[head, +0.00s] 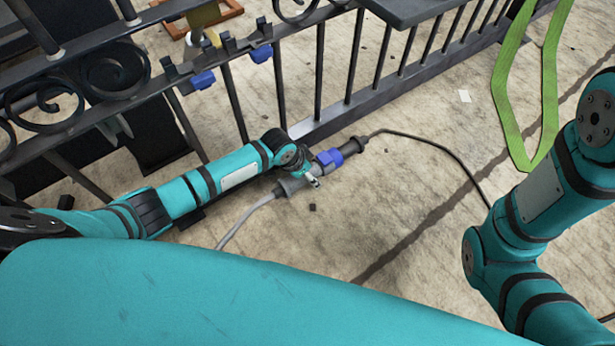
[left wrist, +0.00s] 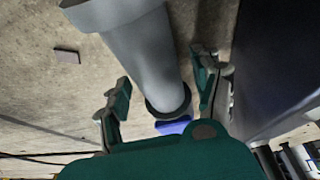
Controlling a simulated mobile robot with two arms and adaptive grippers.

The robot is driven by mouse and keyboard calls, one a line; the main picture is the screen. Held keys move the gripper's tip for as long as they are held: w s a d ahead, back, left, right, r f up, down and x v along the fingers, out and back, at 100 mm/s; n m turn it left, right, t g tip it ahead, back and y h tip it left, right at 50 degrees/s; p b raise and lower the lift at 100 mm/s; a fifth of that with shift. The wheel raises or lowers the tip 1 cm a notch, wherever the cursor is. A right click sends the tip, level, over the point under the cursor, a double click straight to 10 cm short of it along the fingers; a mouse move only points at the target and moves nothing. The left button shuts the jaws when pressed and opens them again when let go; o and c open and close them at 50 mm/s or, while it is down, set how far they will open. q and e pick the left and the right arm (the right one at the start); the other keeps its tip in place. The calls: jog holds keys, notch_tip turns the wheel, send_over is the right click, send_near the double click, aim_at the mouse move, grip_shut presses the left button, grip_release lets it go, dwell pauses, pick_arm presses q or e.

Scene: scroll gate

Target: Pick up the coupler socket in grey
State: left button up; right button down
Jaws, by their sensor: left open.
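The grey coupler socket (head: 288,187) lies on the concrete floor beside the gate's bottom rail. A grey cable runs from it to the lower left. A blue part (head: 328,158) of the coupler lies just beyond it, with a black end on a black cable. My left gripper (head: 309,178) is at the socket, partly hiding it. In the left wrist view my left gripper (left wrist: 160,68) is open, its fingers on either side of the grey tapered socket body (left wrist: 152,55). A blue bit (left wrist: 173,127) shows past its dark ring. I cannot tell whether the fingers touch it. My right gripper is out of view.
The dark metal gate (head: 320,75) with upright bars stands close behind the coupler. Blue clips (head: 262,54) hang on its rail. A green strap (head: 507,110) lies at the upper right. Floor to the right is mostly clear.

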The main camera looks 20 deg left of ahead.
pick_arm(q)
jog(key=c, duration=1.3)
jog(key=shift+w+r, duration=0.1)
grip_shut()
jog(key=shift+r, duration=0.1)
